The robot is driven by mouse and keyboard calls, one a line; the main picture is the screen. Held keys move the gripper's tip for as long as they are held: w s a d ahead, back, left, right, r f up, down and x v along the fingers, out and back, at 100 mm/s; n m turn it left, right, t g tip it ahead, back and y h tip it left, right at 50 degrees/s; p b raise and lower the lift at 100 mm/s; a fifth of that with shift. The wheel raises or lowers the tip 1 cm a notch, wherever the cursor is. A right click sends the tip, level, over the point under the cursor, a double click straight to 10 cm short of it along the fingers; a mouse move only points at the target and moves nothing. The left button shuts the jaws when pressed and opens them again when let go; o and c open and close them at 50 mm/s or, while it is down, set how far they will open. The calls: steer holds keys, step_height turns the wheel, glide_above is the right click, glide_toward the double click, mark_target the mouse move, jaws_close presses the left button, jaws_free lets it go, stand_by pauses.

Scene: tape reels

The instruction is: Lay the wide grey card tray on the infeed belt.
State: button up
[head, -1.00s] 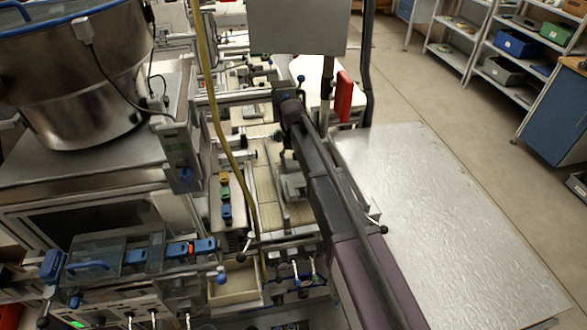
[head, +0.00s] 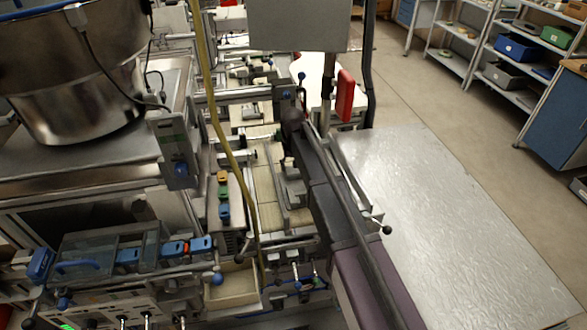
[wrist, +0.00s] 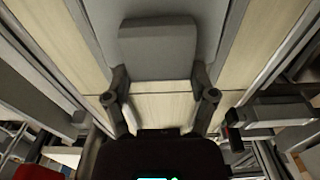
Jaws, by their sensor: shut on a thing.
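In the wrist view, the wide grey card tray (wrist: 207,30) lies at the top, with a raised grey block (wrist: 158,50) on it. My gripper (wrist: 159,76) has one finger on each side of this block and is shut on it. The pale, slatted infeed belt (wrist: 150,107) shows below and on both sides of the tray. I cannot tell whether the tray touches the belt. In the head view, the belt (head: 266,190) runs left of my purple arm link. My gripper and the tray cannot be made out there.
Metal rails (wrist: 45,60) flank the belt. A yellow hose (head: 222,130) hangs in front of it. A large metal bowl (head: 75,85) stands at the left, a bare metal table (head: 440,220) at the right. A red box (head: 345,95) hangs on a post. Shelves are at the back right.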

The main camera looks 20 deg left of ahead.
steer(key=shift+f, duration=0.15)
steer(key=o, duration=1.2)
steer(key=shift+r, duration=0.2)
step_height(320, 180, up, 12)
steer(key=p, duration=1.2)
steer(key=shift+d, duration=0.1)
stand_by(0.4)
